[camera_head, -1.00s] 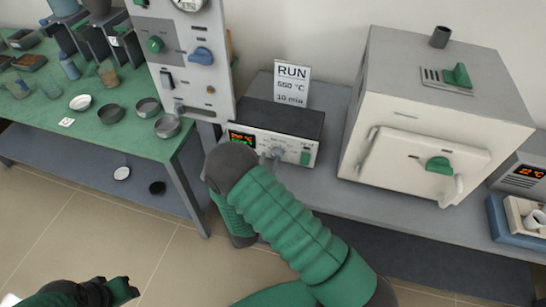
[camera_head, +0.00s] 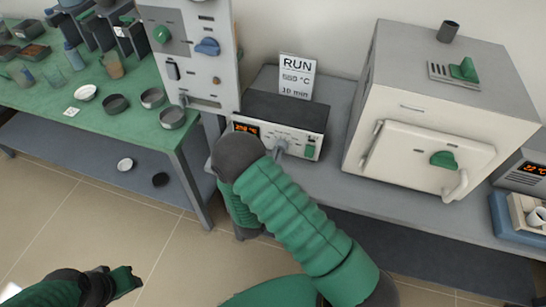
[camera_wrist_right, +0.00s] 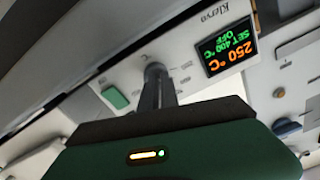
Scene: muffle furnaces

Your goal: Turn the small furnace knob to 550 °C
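The small furnace controller (camera_head: 290,112) is a box with a dark top and pale front, standing on the grey bench. Its display (camera_wrist_right: 230,47) appears upside down in the right wrist view: 250 °C in orange, SET 400 °C and OFF in green. The small grey knob (camera_wrist_right: 154,71) is on its front panel. My right gripper (camera_head: 281,150) is at the knob; in the wrist view its narrow fingers (camera_wrist_right: 158,92) look closed around it, partly hiding it. My left gripper (camera_head: 125,281) is low at the left, away from everything; its finger gap is unclear.
A card (camera_head: 296,77) behind the controller reads RUN, 550 °C, 10 min. A large pale furnace (camera_head: 430,120) stands right of it. A tall panel (camera_head: 190,50) with green and blue knobs stands left. A green table (camera_head: 60,95) holds dishes.

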